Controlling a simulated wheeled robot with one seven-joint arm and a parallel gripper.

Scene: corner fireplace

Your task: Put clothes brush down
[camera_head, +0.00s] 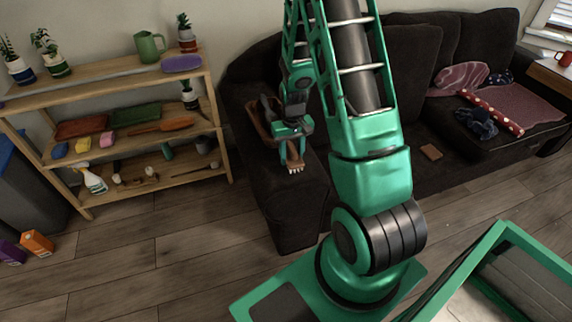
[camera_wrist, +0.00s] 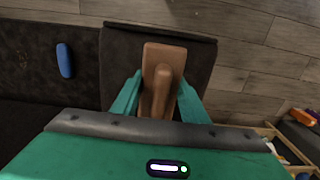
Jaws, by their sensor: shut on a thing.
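The clothes brush, brown with a wooden-looking body, is in my gripper. In the head view the brush (camera_head: 294,158) points downward with pale bristles at its lower end, over the front part of the dark sofa's left armrest (camera_head: 290,200). In the wrist view the brush (camera_wrist: 163,60) lies between the two green fingers, its wide flat end pointing away from me. My gripper (camera_head: 292,137) is shut on it; the wrist view also shows my gripper (camera_wrist: 160,95). I cannot tell whether the brush touches the armrest.
A brown tray-like object (camera_head: 262,122) rests farther back on the armrest, partly behind my gripper. A wooden shelf (camera_head: 205,84) with plants and cleaning things stands at left. A blue object (camera_wrist: 64,60) and a small brown item (camera_head: 431,152) lie on the sofa. Clothes lie at its right.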

